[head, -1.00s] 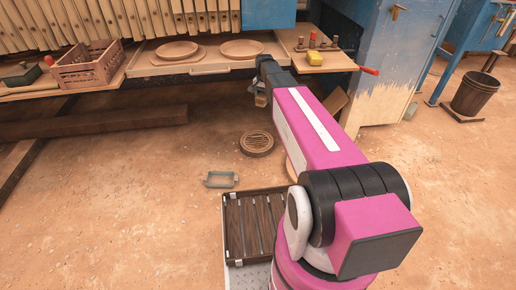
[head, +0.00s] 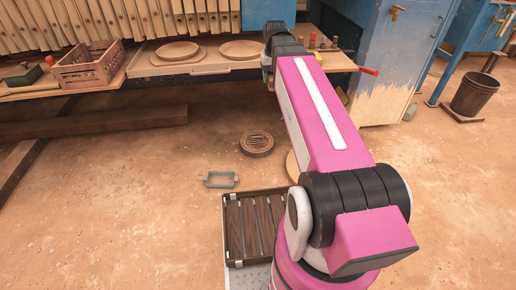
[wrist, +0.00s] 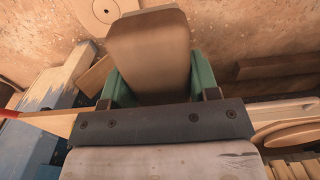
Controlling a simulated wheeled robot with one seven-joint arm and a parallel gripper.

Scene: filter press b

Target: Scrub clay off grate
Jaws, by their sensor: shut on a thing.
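The round slatted grate (head: 257,144) lies on the sandy floor in the head view, below the front of the workbench. My gripper (wrist: 155,85) has green fingers and is shut on a brown block (wrist: 150,45) with a rounded end. The block sticks out beyond the fingers; its working face is hidden, so I cannot tell if it has bristles. In the head view my wrist is over the bench's front edge, well beyond the grate and apart from it. I cannot make out clay on the grate at this size.
Two round plates (head: 178,51) lie on the bench. A crate (head: 88,66) stands at its left, a blue cabinet (head: 385,50) at its right. A small green tray (head: 220,180) lies on the floor near the grate. A bucket (head: 474,93) stands far right. The left floor is mostly clear.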

